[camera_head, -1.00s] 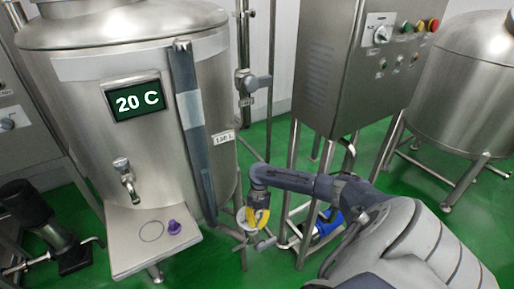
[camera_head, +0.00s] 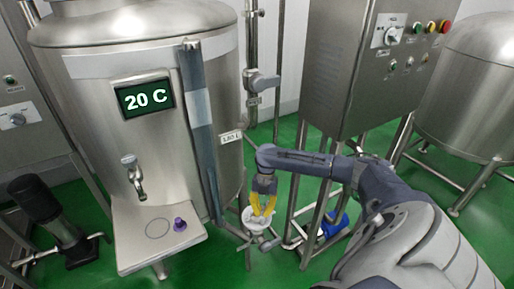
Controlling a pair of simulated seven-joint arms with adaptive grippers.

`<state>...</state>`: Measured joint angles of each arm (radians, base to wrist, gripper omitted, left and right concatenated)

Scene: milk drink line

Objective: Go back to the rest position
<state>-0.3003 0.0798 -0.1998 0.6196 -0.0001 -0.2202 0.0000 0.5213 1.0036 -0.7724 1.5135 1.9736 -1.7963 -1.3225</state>
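My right gripper (camera_head: 262,207) hangs from my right arm with its yellow fingers pointing down. The fingers look spread apart, with nothing clearly held between them. A small white round piece (camera_head: 255,226) shows just below and behind the fingertips; I cannot tell whether they touch it. My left gripper is not in view.
A steel tank (camera_head: 90,100) with a "20 C" display (camera_head: 146,98), a tap (camera_head: 134,178) and a shelf (camera_head: 130,240) stands left. A purple piece (camera_head: 180,224) sits on the shelf. A control cabinet (camera_head: 345,90) stands right of the gripper. Green floor (camera_head: 285,190) shows between.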

